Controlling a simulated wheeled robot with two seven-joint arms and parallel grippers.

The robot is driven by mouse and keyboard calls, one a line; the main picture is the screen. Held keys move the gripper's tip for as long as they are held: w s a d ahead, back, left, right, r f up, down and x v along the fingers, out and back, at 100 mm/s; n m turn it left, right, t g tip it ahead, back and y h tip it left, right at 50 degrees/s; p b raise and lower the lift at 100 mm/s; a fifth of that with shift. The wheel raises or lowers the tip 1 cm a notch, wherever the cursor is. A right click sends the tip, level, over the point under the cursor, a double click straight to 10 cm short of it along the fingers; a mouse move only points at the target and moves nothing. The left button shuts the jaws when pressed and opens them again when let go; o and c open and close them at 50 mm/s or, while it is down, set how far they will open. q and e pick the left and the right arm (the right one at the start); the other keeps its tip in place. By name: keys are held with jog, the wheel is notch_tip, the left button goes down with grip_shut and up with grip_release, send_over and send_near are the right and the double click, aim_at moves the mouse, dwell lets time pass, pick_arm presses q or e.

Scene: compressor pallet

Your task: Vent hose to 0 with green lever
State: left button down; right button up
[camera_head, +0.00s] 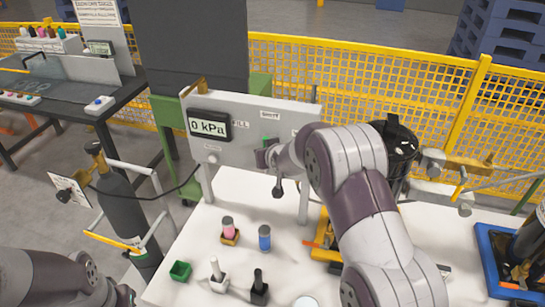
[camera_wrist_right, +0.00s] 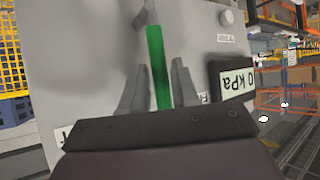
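The grey panel (camera_head: 250,110) stands upright on the white table, and its gauge (camera_head: 209,126) reads 0 kPa. The green lever (camera_wrist_right: 158,65) runs between the two fingers of my right gripper (camera_wrist_right: 161,72). The fingers stand apart on either side of it, with narrow gaps, so the gripper looks open around it. In the head view my right gripper (camera_head: 268,158) is at the panel front and hides most of the lever. My left gripper (camera_head: 124,294) is low at the left edge, its fingers unclear.
A dark cylinder (camera_head: 122,205) with a black hose stands left of the table. A black container (camera_head: 396,150) is right of the panel. A yellow fence (camera_head: 400,85) stands behind.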

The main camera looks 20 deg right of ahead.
jog(key=b+v, duration=0.1)
jog(key=v, duration=0.9)
jog(key=shift+s+r, duration=0.15)
jog(key=shift+a, duration=0.1)
jog(key=s+a+f+g, duration=0.1)
jog(key=s+f+g, duration=0.4)
jog(key=s, duration=0.8)
jog(key=s+a+f+g, duration=0.1)
jog(key=s+f+g, duration=0.3)
jog(key=s, duration=0.9)
jog(key=shift+s+a+f+g, duration=0.2)
jog(key=shift+f+g, duration=0.2)
jog(key=shift+f, duration=0.3)
